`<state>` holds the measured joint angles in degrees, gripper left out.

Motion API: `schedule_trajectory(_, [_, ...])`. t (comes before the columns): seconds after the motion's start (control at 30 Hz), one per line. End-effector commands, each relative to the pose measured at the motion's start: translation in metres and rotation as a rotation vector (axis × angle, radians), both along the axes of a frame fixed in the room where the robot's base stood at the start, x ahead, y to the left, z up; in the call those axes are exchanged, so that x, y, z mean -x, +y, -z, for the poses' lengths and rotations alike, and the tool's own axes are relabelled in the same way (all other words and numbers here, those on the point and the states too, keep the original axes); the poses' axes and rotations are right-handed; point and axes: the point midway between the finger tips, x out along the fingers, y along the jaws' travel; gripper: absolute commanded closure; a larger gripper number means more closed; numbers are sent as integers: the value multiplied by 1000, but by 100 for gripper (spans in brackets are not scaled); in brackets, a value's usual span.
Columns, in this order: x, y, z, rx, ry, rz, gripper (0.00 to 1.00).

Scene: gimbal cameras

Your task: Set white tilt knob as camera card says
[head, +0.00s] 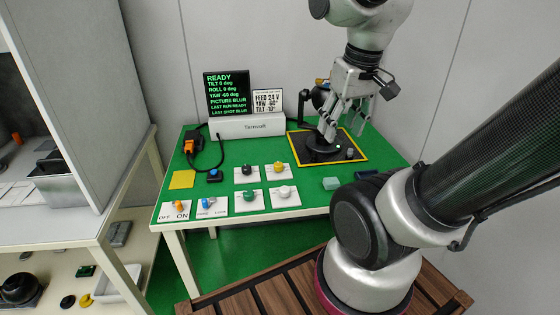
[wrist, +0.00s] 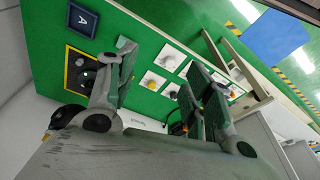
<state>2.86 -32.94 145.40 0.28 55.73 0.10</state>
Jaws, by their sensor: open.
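The white tilt knob (head: 283,191) sits on a white plate at the near right of a group of knobs on the green table. In the wrist view a pale knob (wrist: 170,61) on a plate appears to be it; its pointer is too small to read. The dark screen (head: 228,92) reads READY, tilt 0, roll 0, yaw -60, picture blur. My gripper (head: 345,118) is open and well to the right of the knob, in front of the gimbal. Its spread fingers (wrist: 160,88) hold nothing.
Black (head: 246,170), yellow (head: 277,167) and green (head: 249,196) knobs stand close by. An orange OFF/ON switch (head: 180,206) is at the front left. The gimbal's black base (head: 322,150) lies on a yellow-edged mat. A teal block (head: 331,183) lies near the front edge.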

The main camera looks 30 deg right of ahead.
Motion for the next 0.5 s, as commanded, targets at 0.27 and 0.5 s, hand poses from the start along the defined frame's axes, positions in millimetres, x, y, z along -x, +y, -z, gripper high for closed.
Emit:
schedule_trajectory(0.27, [-47,-2,72,-128,299,208,49])
schedule_trajectory(0.5, [-92,4,149,-257,479,572,49])
